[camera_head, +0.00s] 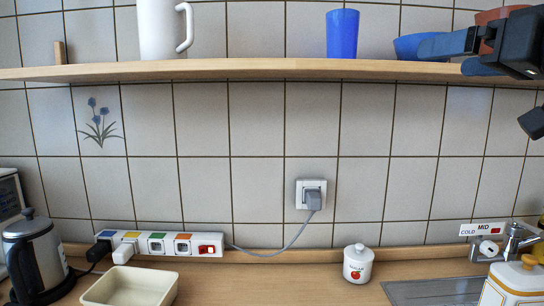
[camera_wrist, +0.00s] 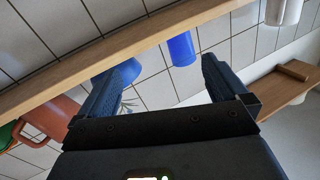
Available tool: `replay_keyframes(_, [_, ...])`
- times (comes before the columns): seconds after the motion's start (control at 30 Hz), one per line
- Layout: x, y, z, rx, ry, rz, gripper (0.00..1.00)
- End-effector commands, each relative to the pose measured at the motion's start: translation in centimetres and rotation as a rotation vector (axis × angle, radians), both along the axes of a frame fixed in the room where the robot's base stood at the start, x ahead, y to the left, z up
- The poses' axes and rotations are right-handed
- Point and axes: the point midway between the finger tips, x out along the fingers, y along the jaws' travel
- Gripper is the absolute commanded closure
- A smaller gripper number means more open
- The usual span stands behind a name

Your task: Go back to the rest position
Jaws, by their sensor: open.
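My gripper (camera_head: 442,57) is at the upper right in the head view, at the height of the shelf's front edge. Its two blue fingers point left and are spread. In the wrist view my gripper (camera_wrist: 168,64) is open, with nothing held between the fingers. A blue bowl (camera_head: 403,45) on the shelf is partly hidden behind one finger in the head view; I cannot tell whether they touch.
The wooden shelf (camera_head: 270,70) also bears a white pitcher (camera_head: 161,30), a blue cup (camera_head: 342,33) and a reddish-brown vessel (camera_head: 490,16). Below are a kettle (camera_head: 38,255), a cream dish (camera_head: 130,286), a sugar jar (camera_head: 358,264) and a tap (camera_head: 514,240). Space between shelf and counter is free.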

Motion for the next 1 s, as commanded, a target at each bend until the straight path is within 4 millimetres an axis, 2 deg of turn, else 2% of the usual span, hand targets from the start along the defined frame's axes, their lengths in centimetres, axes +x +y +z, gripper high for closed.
replay_keyframes(0.03, [0.5,0.1,-2.3,0.019,0.017,-0.008,0.0])
replay_keyframes(0.23, [1.3,0.1,-10.9,0.088,0.051,-0.067,0.0])
replay_keyframes(0.47, [0.1,0.5,-20.7,0.134,0.09,-0.143,0.0])
replay_keyframes(0.6, [-1.8,0.8,-26.3,0.148,0.114,-0.188,0.0])
replay_keyframes(0.77, [-4.9,1.2,-32.2,0.147,0.14,-0.24,0.0])
replay_keyframes(1.0, [-11.1,2.0,-39.5,0.118,0.175,-0.306,0.0])
